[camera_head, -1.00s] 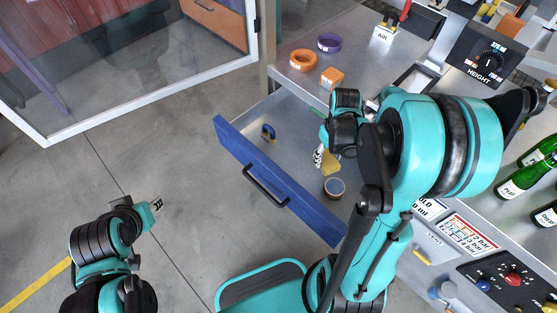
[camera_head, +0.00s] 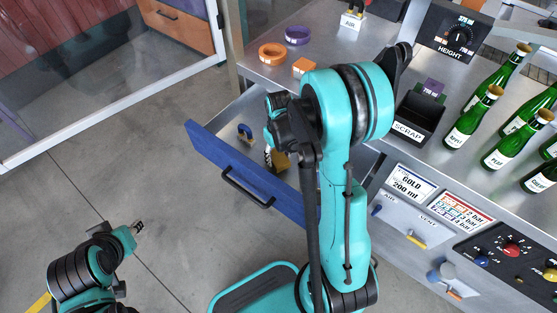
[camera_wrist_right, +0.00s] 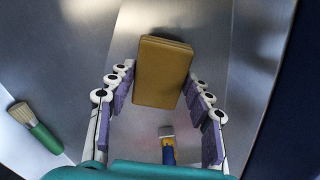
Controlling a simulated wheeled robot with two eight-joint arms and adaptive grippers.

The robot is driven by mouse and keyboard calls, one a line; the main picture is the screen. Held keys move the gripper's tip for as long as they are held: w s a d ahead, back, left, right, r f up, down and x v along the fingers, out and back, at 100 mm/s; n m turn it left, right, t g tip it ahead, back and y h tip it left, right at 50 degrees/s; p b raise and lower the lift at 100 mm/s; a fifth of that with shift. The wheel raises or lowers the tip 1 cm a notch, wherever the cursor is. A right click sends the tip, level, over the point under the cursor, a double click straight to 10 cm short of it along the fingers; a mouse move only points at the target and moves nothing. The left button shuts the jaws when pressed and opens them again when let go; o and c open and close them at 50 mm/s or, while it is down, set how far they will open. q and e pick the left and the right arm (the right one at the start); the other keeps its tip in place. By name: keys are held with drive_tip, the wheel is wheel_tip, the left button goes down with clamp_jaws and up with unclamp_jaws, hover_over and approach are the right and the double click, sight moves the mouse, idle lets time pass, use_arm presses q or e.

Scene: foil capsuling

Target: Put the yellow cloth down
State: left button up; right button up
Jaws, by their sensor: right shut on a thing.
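The yellow cloth (camera_head: 282,161) is a folded, block-like ochre pad. My right gripper (camera_head: 274,159) is shut on it, over the open blue-fronted drawer (camera_head: 215,149). In the right wrist view the cloth (camera_wrist_right: 163,72) sits between the purple-padded fingertips of the right gripper (camera_wrist_right: 160,95), with the metal drawer floor beyond it. I cannot tell whether the cloth touches the floor. My left gripper (camera_head: 138,227) is at the lower left, away from the drawer and small in view; its opening is unclear.
A green-handled brush (camera_wrist_right: 36,127) and a blue-and-yellow tool (camera_wrist_right: 168,147) lie in the drawer. A blue item (camera_head: 245,131) is near its left end.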

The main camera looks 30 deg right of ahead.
sight(279, 157)
drive_tip(key=shift+f, duration=0.8)
drive_tip(key=shift+f, duration=0.1)
drive_tip(key=o, duration=1.2)
drive_tip(key=shift+b, duration=0.3)
wheel_tip(279, 157, up, 11)
drive_tip(key=p, duration=0.5)
drive_tip(key=s+a+r+t, duration=0.7)
drive_tip(key=s+a+r, duration=0.3)
drive_tip(key=s+r, duration=0.1)
drive_tip(key=shift+a+r, duration=0.3)
drive_tip(key=shift+r, duration=0.55)
